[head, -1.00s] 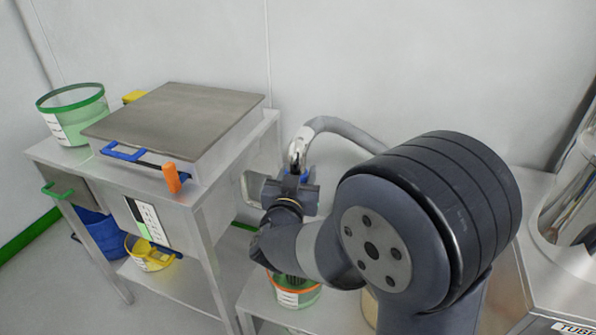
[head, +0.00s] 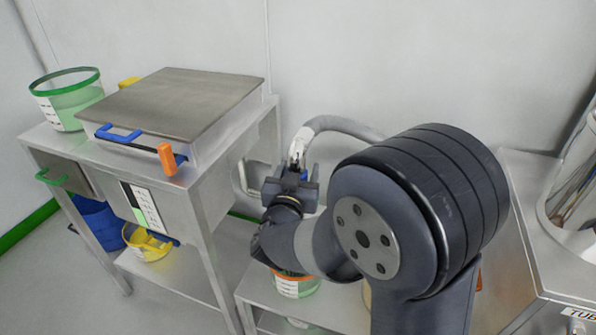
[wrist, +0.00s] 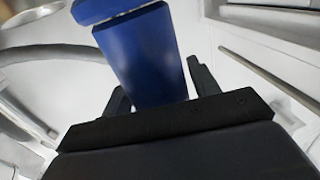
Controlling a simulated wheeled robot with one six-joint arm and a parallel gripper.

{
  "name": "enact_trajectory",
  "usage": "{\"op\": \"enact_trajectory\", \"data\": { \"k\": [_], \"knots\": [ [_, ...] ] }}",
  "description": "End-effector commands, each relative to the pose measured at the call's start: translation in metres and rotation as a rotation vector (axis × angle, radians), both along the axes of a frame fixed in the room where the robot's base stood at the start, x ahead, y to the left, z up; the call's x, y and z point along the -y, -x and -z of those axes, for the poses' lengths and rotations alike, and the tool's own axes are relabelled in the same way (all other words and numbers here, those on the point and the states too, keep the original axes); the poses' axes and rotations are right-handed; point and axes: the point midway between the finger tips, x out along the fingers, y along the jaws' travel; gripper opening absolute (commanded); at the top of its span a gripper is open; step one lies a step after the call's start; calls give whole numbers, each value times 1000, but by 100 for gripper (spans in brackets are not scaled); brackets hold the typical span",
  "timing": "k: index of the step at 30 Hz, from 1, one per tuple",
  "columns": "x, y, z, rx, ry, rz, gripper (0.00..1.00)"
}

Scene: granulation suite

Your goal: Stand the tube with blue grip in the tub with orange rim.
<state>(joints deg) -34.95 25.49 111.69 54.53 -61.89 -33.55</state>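My gripper (head: 291,178) is over the low bench in the head view. In the wrist view, my gripper (wrist: 160,95) has its fingers on both sides of a blue grip (wrist: 150,60) and appears shut on it. A little of the blue grip (head: 304,174) shows in the head view. A grey curved tube (head: 340,125) rises by the gripper and bends right behind my arm; its join to the grip is hidden. The tub with orange rim (head: 296,286) stands on the low bench below my gripper, its top partly covered by my arm.
A steel bench (head: 205,200) at left bears a flat-topped box (head: 180,100) with blue and orange handles, and a green-rimmed tub (head: 68,98). A yellow container (head: 148,246) and a blue one (head: 100,228) sit lower. A steel vessel (head: 575,205) stands at right.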

Motion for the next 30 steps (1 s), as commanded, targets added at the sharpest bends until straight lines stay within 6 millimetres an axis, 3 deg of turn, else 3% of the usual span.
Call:
{"op": "enact_trajectory", "data": {
  "k": [4, 14, 30],
  "knots": [
    [0, 0, 0, -1, 0, 0, 70],
    [-2, 6, 1, -4, 1, -2, 70],
    [-19, 93, 0, -2, 1, -4, 70]
  ]
}}
